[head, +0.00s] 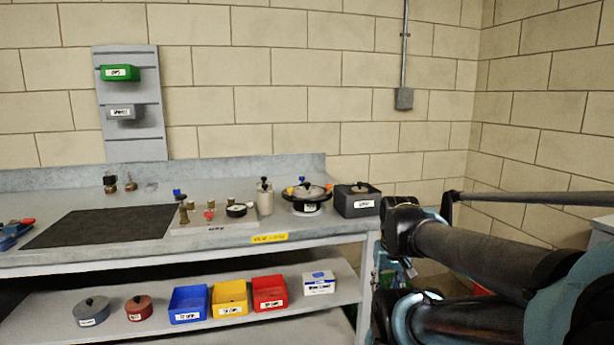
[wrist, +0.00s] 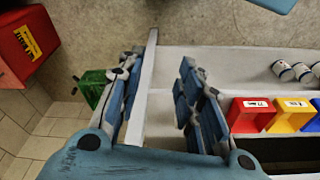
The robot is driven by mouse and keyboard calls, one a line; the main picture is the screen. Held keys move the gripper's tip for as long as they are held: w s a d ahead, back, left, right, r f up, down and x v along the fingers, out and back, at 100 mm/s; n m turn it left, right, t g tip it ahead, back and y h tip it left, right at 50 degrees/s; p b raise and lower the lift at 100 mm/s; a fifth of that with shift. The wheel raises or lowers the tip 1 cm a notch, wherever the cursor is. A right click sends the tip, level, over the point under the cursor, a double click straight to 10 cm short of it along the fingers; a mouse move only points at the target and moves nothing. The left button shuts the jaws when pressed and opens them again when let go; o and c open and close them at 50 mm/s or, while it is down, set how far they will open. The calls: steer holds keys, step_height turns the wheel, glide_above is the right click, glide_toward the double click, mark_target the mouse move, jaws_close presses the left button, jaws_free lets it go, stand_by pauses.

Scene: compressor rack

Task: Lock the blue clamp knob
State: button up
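A round black pot with a lid (head: 306,192) stands on the bench towards its right end. Another blue knob (head: 178,194) stands at the back left of the light valve plate (head: 214,226). I cannot tell from this distance whether either is turned to locked. My gripper (wrist: 160,100) is open and empty in the wrist view, with its two blue fingers well apart. It is low by the bench's right end, away from both knobs.
Blue, yellow and red bins (head: 269,293) stand on the lower shelf. A pale bench bar (wrist: 140,90) shows between my fingers. A red box (wrist: 28,45) is at the wrist view's upper left.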

steer(key=shift+o, duration=0.8)
steer(key=shift+s+r, duration=0.15)
step_height(320, 180, up, 37)
steer(key=n+y, duration=0.3)
steer(key=n, duration=0.7)
glide_above(304, 180)
steer(key=s+d, duration=0.4)
steer(key=d, duration=0.1)
steer(key=shift+t+y, duration=0.3)
steer(key=shift+t, duration=0.1)
steer(key=x, duration=1.6)
steer(key=shift+w+f, duration=0.1)
steer(key=shift+f, duration=0.3)
jaws_close()
